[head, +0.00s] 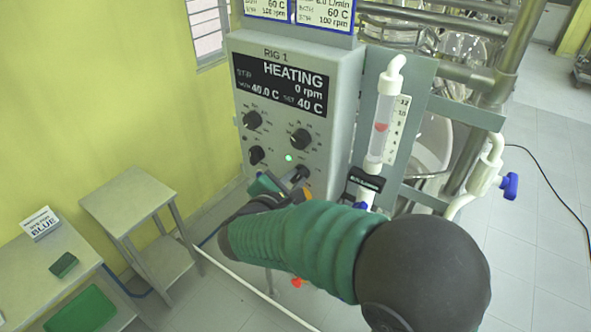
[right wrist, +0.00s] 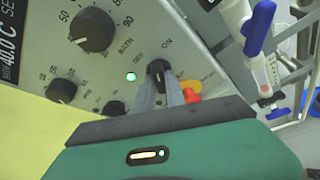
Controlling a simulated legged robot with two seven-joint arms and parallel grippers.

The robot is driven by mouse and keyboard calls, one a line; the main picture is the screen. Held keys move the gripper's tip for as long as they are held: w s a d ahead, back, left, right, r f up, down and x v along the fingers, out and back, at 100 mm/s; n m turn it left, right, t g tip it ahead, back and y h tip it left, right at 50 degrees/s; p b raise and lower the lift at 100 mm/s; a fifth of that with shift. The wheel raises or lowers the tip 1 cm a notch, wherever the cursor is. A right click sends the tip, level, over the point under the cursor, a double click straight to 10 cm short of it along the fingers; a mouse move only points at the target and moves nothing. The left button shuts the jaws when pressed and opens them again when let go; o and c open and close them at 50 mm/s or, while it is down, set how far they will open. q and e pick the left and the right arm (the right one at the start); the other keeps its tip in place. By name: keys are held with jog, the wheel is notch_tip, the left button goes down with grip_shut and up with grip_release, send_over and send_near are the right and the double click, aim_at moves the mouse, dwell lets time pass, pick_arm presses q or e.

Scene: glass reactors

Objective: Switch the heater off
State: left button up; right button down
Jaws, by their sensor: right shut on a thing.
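The control box (head: 290,110) of Rig 1 stands against the wall; its display (head: 284,84) reads HEATING, 0 rpm, 40.0 C, set 40 C. A small black switch knob (right wrist: 157,68) sits low on its panel, with OFF and ON labels above it. A lit green lamp (right wrist: 131,76) is beside it, also in the head view (head: 289,158). My right gripper (right wrist: 166,88) is shut on the switch knob, its fingers partly hiding it. I cannot tell which label the knob points to. In the head view my right arm hides the lower panel. My left gripper is not in view.
A red button on a yellow ring (right wrist: 191,94) is close beside the right fingers. Larger dial knobs (right wrist: 92,29) lie up and left. A glass tube (head: 382,122) and pipework with a blue-handled valve (head: 509,186) stand right of the box. A small table (head: 128,200) is left.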

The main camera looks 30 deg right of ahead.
jog(key=n+g+p, duration=0.1)
jog(key=p, duration=0.2)
jog(key=n+g+p, duration=0.1)
jog(key=n+p, duration=0.1)
jog(key=p, duration=0.1)
jog(key=shift+w+a+n, duration=0.1)
jog(key=shift+a+n, duration=0.1)
jog(key=shift+n, duration=0.1)
jog(key=shift+f+n+g+h+p, duration=0.2)
jog(key=shift+n+g+h+p, duration=0.3)
jog(key=shift+p, duration=0.45)
jog(key=c, duration=1.4)
grip_release()
jog(key=shift+w, duration=0.15)
jog(key=shift+r, duration=0.1)
jog(key=shift+a, duration=0.1)
